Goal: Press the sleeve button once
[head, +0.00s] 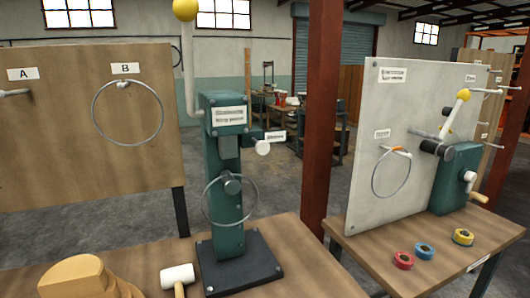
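A green press (226,170) with a dark square base stands on the near wooden bench. A round white button (262,147) sticks out at its right side on a short dark arm. A small white label (275,136) is beside the button, its writing too small to read surely. A larger label (229,115) is on the press head, also not clearly readable. A grey ring (230,202) hangs around the press column's front peg. A lever with a yellow ball (185,10) rises at the press's upper left. My gripper is not in view, and nothing touches the button.
A wooden board (60,140) with A and B labels and a large ring (127,112) stands left. A red post (320,110) separates the press from the right bench (370,260), with coloured tape rolls.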

